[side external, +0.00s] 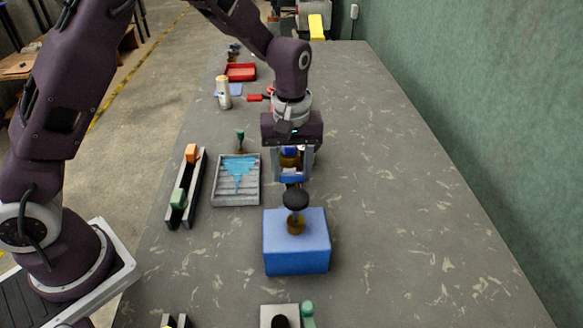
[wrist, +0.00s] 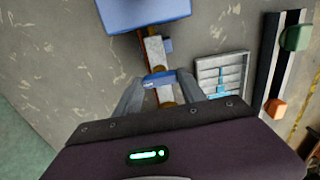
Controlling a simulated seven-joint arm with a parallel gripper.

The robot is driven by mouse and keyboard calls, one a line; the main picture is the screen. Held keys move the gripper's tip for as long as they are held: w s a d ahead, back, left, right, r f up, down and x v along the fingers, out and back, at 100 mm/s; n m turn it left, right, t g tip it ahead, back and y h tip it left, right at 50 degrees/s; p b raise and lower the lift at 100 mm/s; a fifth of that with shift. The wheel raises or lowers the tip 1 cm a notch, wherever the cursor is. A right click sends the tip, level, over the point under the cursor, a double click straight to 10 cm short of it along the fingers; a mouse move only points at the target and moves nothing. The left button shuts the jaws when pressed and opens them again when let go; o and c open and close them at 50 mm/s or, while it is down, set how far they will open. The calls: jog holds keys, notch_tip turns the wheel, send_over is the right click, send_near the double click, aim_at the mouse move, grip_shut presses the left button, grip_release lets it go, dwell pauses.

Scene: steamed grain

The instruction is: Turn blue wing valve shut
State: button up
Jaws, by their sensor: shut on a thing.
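The blue wing valve (side external: 291,176) sits between my fingers, just behind the blue box in the side view. In the wrist view its blue wing (wrist: 158,78) lies crosswise over a pale grey body with brass-coloured parts. My gripper (side external: 293,172) points down and is shut on the wing, one finger at each end. In the wrist view my gripper (wrist: 158,84) shows both fingers reaching to the wing's ends. My fingers and wrist hide part of the valve body. I cannot tell how far the wing is turned.
A blue box (side external: 296,256) with a black knob (side external: 296,199) on a brass stem stands close in front of the valve. A grey tray (side external: 218,198) with blue pieces and a dark rail (side external: 172,213) with orange and green blocks lie left. The tabletop at right is clear.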

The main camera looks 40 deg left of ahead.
aim_at(291, 174)
jog(key=o, duration=1.4)
jog(key=shift+c, duration=0.2)
notch_tip(291, 174, up, 7)
jog(key=shift+f, duration=0.1)
jog(key=shift+s+r, duration=0.1)
jog(key=shift+r, duration=0.2)
jog(key=s+a+r+m+t+h, duration=0.1)
jog(key=s+a+r+m+t, duration=0.15)
jog(key=s+r, duration=0.7)
jog(key=s+a+r+m+t+y, duration=0.1)
jog(key=s+a+m+t, duration=0.2)
jog(key=s, duration=1.3)
jog(key=m, duration=0.3)
jog(key=shift+m, duration=0.35)
